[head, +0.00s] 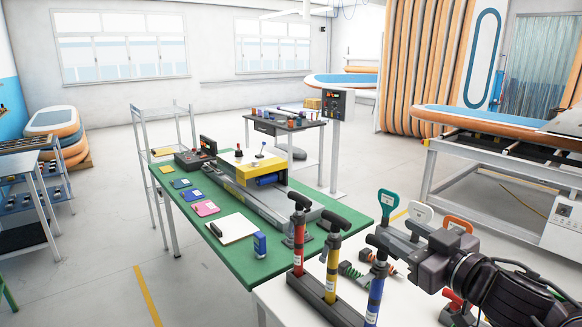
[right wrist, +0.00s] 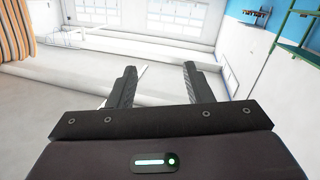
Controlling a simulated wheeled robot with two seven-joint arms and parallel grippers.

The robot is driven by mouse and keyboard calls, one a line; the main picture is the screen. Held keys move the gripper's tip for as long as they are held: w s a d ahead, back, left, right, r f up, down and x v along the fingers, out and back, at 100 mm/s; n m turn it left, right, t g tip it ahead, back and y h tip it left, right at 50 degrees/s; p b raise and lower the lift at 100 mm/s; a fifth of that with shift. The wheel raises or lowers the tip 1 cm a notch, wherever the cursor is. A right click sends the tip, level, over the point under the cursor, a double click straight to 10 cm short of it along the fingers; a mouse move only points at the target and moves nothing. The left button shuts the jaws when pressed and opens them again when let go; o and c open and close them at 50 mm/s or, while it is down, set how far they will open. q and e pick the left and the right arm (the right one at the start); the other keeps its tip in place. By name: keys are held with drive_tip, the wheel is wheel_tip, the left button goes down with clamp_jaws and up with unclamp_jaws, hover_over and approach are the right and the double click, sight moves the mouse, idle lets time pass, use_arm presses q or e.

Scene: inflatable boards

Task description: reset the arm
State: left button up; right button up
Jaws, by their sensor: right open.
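My right gripper (head: 393,232) comes in from the lower right of the head view, raised over the white table with the hand pumps. In the right wrist view its two dark fingers (right wrist: 157,88) stand apart with nothing between them. My left gripper does not show in either view.
Red, yellow and blue hand pumps (head: 331,250) stand upright on the white table (head: 405,300), close to my right gripper. Colored handles (head: 388,200) stand behind them. A green table (head: 235,258) bears a yellow-topped machine (head: 240,165). Open floor (head: 110,250) lies at left.

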drive_tip(key=s+d+f+m+g+h, duration=0.1)
drive_tip(key=s+f+m+g+h, duration=0.2)
drive_tip(key=f, duration=0.7)
drive_tip(key=s+f+m+g+h, duration=0.2)
drive_tip(key=s+f+h, duration=0.25)
drive_tip(key=f, duration=0.55)
drive_tip(key=s+a+f+g, duration=0.1)
drive_tip(key=s+f+g, duration=0.3)
drive_tip(key=s+f, duration=0.3)
drive_tip(key=s+a+f+g, duration=0.1)
drive_tip(key=s+f+g, duration=0.25)
drive_tip(key=s, duration=0.55)
drive_tip(key=s+f+g, duration=0.1)
drive_tip(key=s+f, duration=0.1)
drive_tip(key=f, duration=1.5)
drive_tip(key=s+f, duration=0.2)
drive_tip(key=f, duration=1.5)
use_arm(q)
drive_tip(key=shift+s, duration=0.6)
use_arm(e)
drive_tip(key=s+d+f, duration=0.2)
drive_tip(key=s+f, duration=0.5)
drive_tip(key=s, duration=0.2)
drive_tip(key=s+d+f+g, duration=0.1)
drive_tip(key=s+d+f, duration=0.1)
drive_tip(key=s+f, duration=0.6)
drive_tip(key=shift+s, duration=0.45)
